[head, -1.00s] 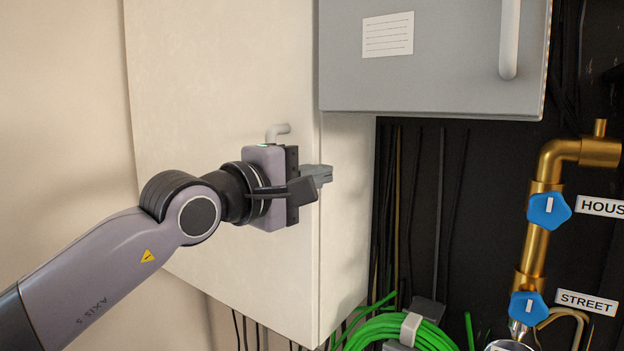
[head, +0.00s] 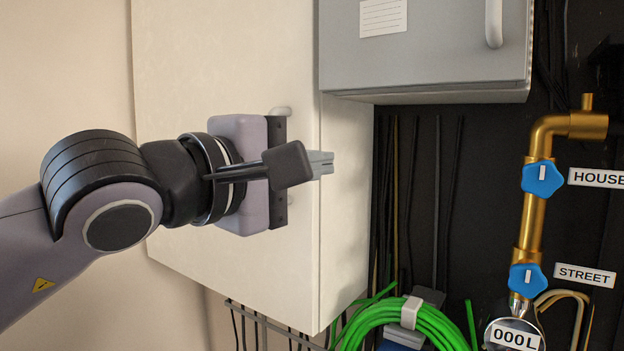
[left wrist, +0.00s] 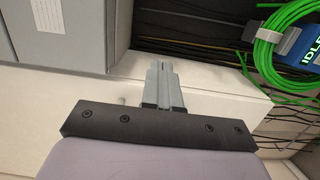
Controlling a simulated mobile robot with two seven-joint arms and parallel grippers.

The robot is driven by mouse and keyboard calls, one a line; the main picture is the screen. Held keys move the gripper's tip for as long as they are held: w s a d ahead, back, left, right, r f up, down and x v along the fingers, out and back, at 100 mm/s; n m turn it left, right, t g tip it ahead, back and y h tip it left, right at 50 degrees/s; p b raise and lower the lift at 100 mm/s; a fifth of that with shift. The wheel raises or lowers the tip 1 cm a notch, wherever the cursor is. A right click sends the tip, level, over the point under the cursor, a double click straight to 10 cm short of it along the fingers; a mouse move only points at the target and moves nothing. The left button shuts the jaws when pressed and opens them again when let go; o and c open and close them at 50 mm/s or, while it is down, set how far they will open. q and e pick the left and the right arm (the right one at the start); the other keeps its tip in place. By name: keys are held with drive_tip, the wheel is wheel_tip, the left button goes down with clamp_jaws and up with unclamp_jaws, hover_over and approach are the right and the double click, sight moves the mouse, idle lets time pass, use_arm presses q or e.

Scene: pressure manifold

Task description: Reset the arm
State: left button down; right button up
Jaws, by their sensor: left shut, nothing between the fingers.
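My left gripper (head: 322,164) is in front of the white cabinet door (head: 225,75) in the head view. Its grey fingers are together with nothing between them, and they point to the right. In the left wrist view the shut fingers (left wrist: 162,85) show against the white cabinet's edge. I cannot tell how far the gripper is from the cabinet. My right gripper is in neither view.
A grey box (head: 430,45) with a white handle hangs at the upper right. A coiled green hose (head: 440,325) is below. A brass pipe (head: 536,225) with blue valve knobs labelled HOUSE and STREET and a gauge (head: 513,335) stands at the right. Dark cables hang between.

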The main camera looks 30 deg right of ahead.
use_arm(q)
drive_tip(key=shift+s+a, duration=0.25)
drive_tip(key=shift+s, duration=0.4)
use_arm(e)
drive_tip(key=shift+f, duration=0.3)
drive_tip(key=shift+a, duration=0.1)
